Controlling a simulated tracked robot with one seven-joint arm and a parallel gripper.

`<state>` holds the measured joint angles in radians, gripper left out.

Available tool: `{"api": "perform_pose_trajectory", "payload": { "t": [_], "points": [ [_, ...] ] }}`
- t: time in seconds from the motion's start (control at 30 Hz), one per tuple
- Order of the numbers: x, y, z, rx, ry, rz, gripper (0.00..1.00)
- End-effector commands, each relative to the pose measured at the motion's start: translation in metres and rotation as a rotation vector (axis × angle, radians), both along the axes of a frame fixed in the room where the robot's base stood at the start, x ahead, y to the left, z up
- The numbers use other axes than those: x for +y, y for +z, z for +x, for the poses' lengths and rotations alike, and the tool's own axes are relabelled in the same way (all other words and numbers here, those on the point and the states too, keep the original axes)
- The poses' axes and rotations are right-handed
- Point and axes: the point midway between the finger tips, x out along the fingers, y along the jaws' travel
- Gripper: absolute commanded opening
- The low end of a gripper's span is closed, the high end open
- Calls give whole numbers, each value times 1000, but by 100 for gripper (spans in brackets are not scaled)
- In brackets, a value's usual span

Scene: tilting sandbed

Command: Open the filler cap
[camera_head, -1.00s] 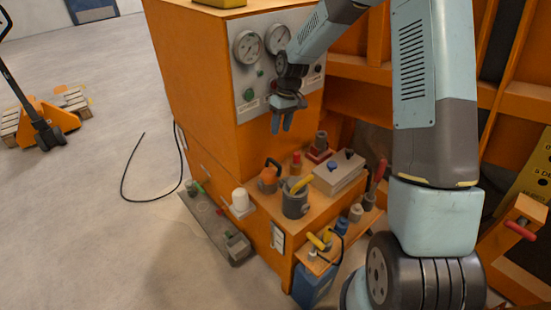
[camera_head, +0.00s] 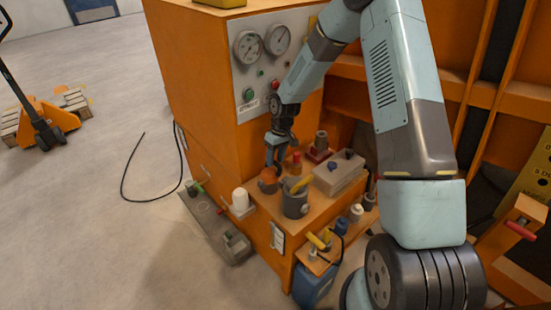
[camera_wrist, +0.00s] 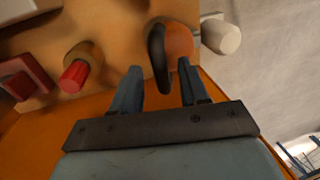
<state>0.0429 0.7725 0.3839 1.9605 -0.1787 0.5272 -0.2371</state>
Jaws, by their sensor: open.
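A round orange cap-like part with a dark curved handle stands on the orange ledge below the gauge panel; it may be the filler cap, but no label confirms this. In the head view its orange body (camera_head: 267,184) shows just below my fingers, which cover the handle. In the wrist view the orange part (camera_wrist: 179,40) is ahead of the right finger, with its dark handle (camera_wrist: 157,58) between the finger lines. My gripper (camera_head: 275,160) points down over it, open and empty. In the wrist view my gripper (camera_wrist: 159,68) has its fingers apart; contact cannot be told.
Close by are a red-topped knob (camera_wrist: 75,74), a white cylinder (camera_head: 240,200), a grey pot with a yellow handle (camera_head: 295,202) and a grey box (camera_head: 339,172). The gauge panel (camera_head: 251,82) rises behind. Open floor (camera_head: 90,215) lies left.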

Motion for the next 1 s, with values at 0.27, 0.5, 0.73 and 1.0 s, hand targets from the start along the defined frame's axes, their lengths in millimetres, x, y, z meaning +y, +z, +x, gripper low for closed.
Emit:
{"api": "perform_pose_trajectory", "payload": {
  "t": [0.27,0.5,0.73,1.0],
  "points": [
    [0,-3,-1,1,0,-1,44],
    [0,-3,0,0,0,0,27],
    [0,-3,0,0,0,0,5],
    [0,-3,0,0,0,0,0]
  ]
}}
